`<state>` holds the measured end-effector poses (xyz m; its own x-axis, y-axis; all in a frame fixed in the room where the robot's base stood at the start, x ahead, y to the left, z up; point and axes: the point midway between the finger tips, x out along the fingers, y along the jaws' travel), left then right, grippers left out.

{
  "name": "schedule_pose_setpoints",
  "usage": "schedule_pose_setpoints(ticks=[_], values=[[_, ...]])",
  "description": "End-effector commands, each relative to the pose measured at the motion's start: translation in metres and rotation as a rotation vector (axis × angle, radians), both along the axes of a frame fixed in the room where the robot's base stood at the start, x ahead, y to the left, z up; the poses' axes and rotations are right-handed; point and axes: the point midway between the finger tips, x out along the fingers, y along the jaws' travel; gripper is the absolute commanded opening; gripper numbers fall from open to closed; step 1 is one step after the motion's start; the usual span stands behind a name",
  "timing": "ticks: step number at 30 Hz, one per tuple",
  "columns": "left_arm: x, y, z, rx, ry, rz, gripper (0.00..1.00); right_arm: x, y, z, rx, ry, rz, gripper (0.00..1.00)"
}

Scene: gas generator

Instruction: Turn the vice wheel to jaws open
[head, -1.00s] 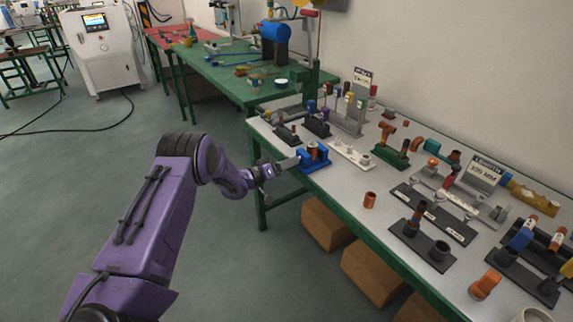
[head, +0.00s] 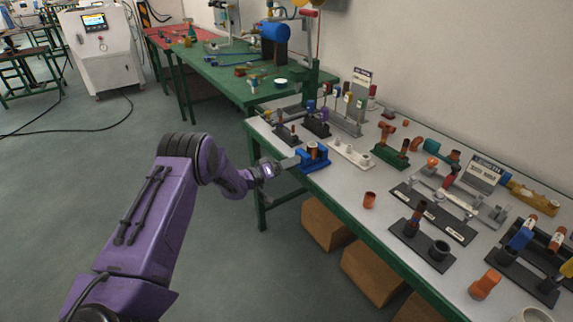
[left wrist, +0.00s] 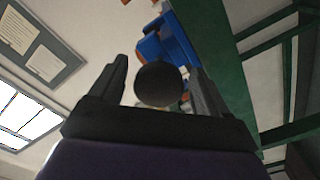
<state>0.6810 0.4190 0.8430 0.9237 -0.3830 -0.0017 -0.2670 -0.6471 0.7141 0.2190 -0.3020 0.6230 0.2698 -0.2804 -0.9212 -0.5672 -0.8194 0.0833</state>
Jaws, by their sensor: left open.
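The blue vice (head: 311,158) sits at the near edge of the grey-topped bench, towards its left end. In the left wrist view the blue vice body (left wrist: 165,42) shows beyond the fingers. A dark round knob or wheel end (left wrist: 159,84) shows between the two fingers there, with a gap on each side; I cannot tell how deep it sits. My left gripper (head: 282,166) is open, just left of the vice at the bench edge. It also shows in the left wrist view (left wrist: 160,88). The vice jaws are too small to judge. My right gripper is not in view.
The bench (head: 340,190) holds a copper cup (head: 369,200), a white fitting rack (head: 351,153) and dark stands (head: 421,246) right of the vice. Cardboard boxes (head: 326,222) lie underneath.

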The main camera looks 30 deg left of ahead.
Motion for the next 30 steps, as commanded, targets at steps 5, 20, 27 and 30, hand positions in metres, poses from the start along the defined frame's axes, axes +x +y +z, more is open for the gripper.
schedule_pose_setpoints(ticks=[5, 20, 27, 30], values=[[-0.013, 0.007, 0.0, -0.002, 0.001, 0.003, 0.77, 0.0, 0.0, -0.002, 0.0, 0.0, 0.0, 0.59], [-0.096, 0.04, 0.0, -0.001, 0.001, 0.001, 0.77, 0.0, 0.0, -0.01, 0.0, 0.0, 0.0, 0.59], [-0.097, 0.04, 0.0, 0.0, 0.0, 0.0, 0.77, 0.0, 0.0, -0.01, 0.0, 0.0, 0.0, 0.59], [-0.096, 0.04, 0.0, 0.0, 0.0, 0.0, 0.77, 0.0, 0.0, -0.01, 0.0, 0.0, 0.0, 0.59]])
